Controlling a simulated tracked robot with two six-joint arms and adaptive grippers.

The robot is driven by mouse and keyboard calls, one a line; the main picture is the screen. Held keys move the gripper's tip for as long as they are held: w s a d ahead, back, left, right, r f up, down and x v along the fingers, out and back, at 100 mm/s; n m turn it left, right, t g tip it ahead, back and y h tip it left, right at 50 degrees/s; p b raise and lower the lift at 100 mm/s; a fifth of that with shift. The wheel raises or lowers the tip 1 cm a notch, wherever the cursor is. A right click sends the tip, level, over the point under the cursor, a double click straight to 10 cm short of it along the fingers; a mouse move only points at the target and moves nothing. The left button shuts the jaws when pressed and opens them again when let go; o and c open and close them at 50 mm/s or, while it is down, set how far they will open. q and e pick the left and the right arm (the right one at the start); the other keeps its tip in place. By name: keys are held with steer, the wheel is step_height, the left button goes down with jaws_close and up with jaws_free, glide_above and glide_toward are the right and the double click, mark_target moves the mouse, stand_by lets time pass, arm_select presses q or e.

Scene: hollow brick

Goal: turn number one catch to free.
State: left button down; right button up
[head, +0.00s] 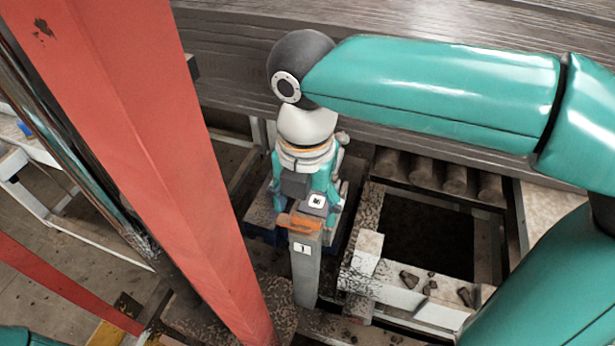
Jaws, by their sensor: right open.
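A grey post (305,270) with a white plate marked 1 stands upright near the middle of the head view. An orange catch (299,222) lies across its top, partly hidden by my gripper. My right gripper (309,206) points down from above, with its teal fingers spread on either side of the post top. Whether a finger touches the catch cannot be told from this angle. A small white tag with a dark mark (316,201) shows between the fingers. My left gripper is not in view.
A red beam (150,150) slants down close to the left of the post. To the right are rollers (455,180), a dark open pit and a pale ledge (415,300) with dark rubble. A grey ribbed surface (235,60) runs along the back.

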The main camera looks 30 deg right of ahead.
mark_target(302, 230)
step_height(302, 230, up, 10)
steer(key=a, duration=0.1)
steer(key=shift+s+a+r, duration=0.15)
steer(key=shift+s, duration=0.15)
stand_by(0.4)
